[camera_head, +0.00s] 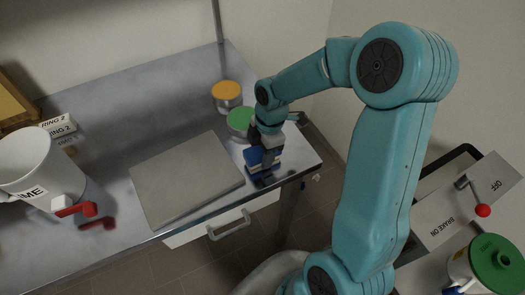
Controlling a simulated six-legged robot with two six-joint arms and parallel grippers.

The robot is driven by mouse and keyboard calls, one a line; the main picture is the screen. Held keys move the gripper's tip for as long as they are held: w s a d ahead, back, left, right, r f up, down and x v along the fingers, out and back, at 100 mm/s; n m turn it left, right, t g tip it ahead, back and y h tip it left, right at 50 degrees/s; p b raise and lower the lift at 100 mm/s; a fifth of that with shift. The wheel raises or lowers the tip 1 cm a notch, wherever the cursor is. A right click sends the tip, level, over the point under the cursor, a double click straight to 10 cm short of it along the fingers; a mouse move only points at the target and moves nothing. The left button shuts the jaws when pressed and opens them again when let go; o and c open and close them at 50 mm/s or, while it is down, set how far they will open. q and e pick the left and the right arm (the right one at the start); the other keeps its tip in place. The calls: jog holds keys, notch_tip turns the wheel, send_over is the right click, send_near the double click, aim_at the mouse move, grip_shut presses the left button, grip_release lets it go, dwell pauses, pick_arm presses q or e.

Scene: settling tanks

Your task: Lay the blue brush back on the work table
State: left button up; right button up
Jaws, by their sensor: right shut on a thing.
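My right arm reaches in from the right, and its gripper (268,144) points down over the front right corner of the metal work table (110,110). It is shut on the blue brush (256,157), which is partly hidden by the fingers. A darker blue patch shows on the shiny table top just below the brush. I cannot tell whether the brush touches the table or hangs slightly above it. My left gripper is not in view.
A grey flat board (187,178) lies left of the brush. An orange-lidded jar (227,96) and a green-lidded jar (240,122) stand behind. A white jug (40,170) with a red tap is far left. A brake lever (475,198) stands right.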

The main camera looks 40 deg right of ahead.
jog(key=o, duration=1)
jog(key=shift+w+f, duration=0.1)
jog(key=shift+f, duration=0.1)
jog(key=shift+r, duration=0.15)
jog(key=r, duration=0.4)
jog(key=d+r, duration=0.1)
jog(key=r, duration=0.7)
jog(key=shift+s+d+p, duration=0.3)
jog(key=shift+s+d, duration=0.05)
jog(key=shift+w, duration=0.1)
